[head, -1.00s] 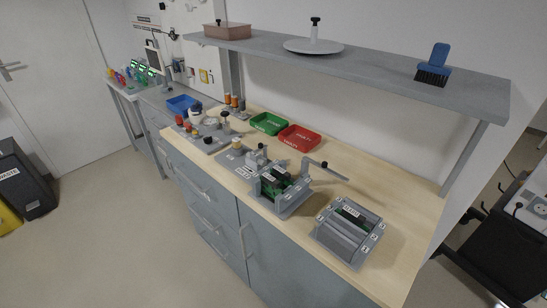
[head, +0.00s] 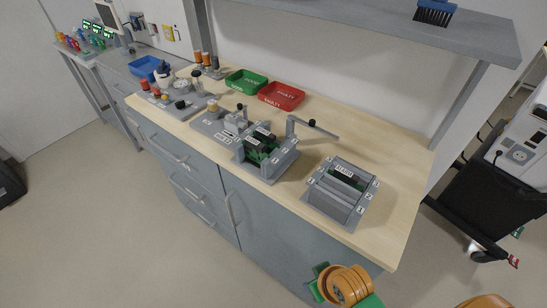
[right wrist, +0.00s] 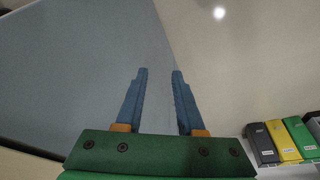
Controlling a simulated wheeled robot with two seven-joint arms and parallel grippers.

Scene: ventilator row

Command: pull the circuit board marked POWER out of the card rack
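Two grey card racks stand on the wooden bench top in the head view. The left rack (head: 285,162) holds green circuit boards (head: 262,145) upright with small white labels that are too small to read surely. The right rack (head: 330,205) holds a green board (head: 345,178) with a white label, also not surely readable. I cannot tell which board is marked POWER. My right gripper (right wrist: 159,75) is open and empty in the right wrist view, its blue fingers apart over the grey cabinet front and floor, away from both racks. My left gripper is out of view.
A grey lever arm (head: 312,125) sticks up behind the left rack. A red tray (head: 282,96) and green tray (head: 246,82) lie behind. A shelf (head: 370,30) overhangs the bench. The bench top right of the right rack is clear. A dark cart (head: 480,190) stands at right.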

